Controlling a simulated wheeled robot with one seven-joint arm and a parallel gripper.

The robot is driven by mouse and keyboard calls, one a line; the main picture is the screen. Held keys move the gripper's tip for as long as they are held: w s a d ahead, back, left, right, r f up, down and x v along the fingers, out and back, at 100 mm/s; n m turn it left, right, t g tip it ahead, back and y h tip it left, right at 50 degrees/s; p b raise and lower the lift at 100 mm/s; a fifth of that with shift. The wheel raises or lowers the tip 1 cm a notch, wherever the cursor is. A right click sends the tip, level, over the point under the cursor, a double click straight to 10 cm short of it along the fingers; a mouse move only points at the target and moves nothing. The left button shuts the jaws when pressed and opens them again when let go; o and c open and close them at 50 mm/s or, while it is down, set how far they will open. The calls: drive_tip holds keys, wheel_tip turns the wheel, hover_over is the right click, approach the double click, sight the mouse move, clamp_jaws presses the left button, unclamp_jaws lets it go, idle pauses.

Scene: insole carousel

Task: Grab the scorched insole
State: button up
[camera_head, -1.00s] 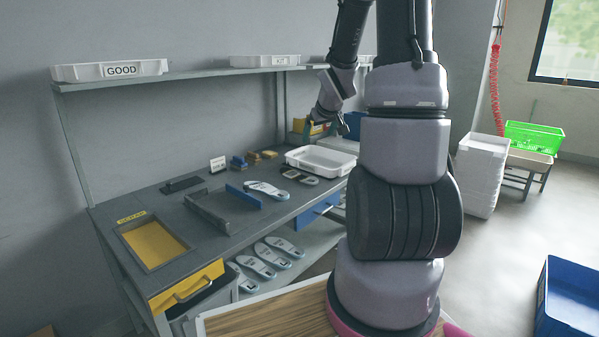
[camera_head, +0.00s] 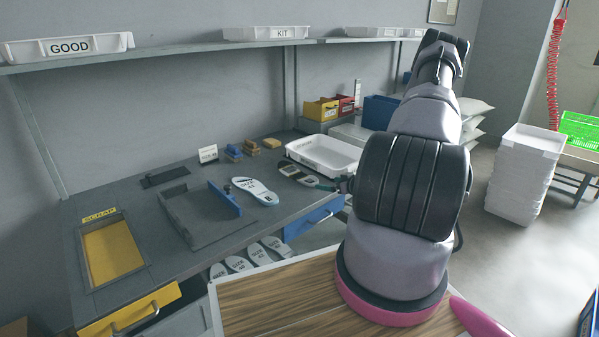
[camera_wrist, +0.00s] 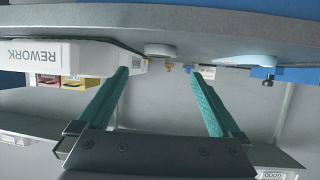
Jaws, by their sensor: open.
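My gripper (camera_wrist: 158,78) is open and empty in the wrist view, with its two teal fingers wide apart. The wrist picture is upside down, and the grey bench edge crosses beyond the fingertips. In the head view my arm mostly hides the gripper. A pale insole with a blue edge (camera_head: 255,191) lies on the bench beside the blue-sided fixture. Two smaller-looking insoles with dark patches, one (camera_head: 289,169) behind the other (camera_head: 307,180), lie nearer the white tray. I cannot tell for sure which one is scorched. Several insoles (camera_head: 237,264) lie on the lower shelf.
The white tray (camera_head: 350,153) stands at the bench's right end; its REWORK label shows in the wrist view (camera_wrist: 50,56). A yellow SCRAP recess (camera_head: 112,252) is at the left. A blue drawer front (camera_head: 313,217) is below the bench edge. A shelf with trays runs above.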

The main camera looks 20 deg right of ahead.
approach(307, 179)
drive_tip(key=x, duration=0.4)
drive_tip(key=shift+w+a+f, duration=0.2)
drive_tip(key=shift+w+f, duration=0.05)
drive_tip(key=shift+f, duration=0.1)
drive_tip(key=c, duration=1.2)
drive_tip(key=shift+o, duration=0.2)
drive_tip(key=shift+r, duration=0.15)
